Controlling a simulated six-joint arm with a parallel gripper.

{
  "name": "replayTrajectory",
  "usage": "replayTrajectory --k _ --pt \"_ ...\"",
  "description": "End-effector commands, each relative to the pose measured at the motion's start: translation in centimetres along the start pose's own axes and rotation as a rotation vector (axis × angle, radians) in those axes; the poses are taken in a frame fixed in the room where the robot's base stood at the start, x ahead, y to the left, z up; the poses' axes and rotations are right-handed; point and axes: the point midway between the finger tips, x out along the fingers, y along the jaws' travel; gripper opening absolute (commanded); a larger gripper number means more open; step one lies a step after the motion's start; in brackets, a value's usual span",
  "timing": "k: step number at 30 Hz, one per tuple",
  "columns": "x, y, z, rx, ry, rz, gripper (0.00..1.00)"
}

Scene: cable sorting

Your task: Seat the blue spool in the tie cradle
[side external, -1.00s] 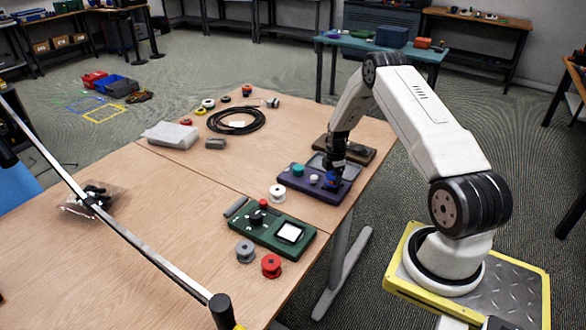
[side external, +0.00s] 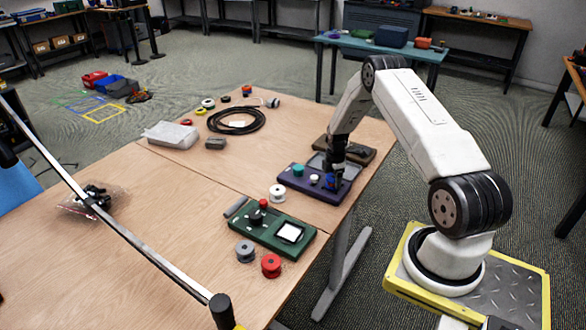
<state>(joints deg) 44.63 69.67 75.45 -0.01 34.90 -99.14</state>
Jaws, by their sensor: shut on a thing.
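The blue spool (side external: 331,181) is at the right end of the purple board (side external: 310,193), under my gripper (side external: 332,174). My gripper is shut on the blue spool and points down. I cannot tell whether the spool rests on the board or is held just above it. A teal knob (side external: 298,170) and a small white knob (side external: 314,179) stand on the same board, left of the spool. Which part is the tie cradle is too small to tell.
A green board (side external: 272,233) with a black knob lies in front. White (side external: 277,193), grey (side external: 245,251) and red (side external: 271,265) spools stand near it. A brown tray (side external: 352,150) is behind my gripper. A black cable coil (side external: 236,120) lies farther back.

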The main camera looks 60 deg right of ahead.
Motion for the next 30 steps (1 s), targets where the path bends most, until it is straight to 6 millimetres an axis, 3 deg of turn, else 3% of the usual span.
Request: replayTrajectory --k 9,10,12,30 --pt "0.08 0.02 0.01 0.000 0.000 0.001 0.09" --pt "0.08 0.02 0.01 0.000 0.000 0.001 0.85" --pt "0.08 0.02 0.00 0.000 0.000 0.001 1.00" --pt "-0.66 0.07 0.01 0.000 0.000 0.002 1.00"
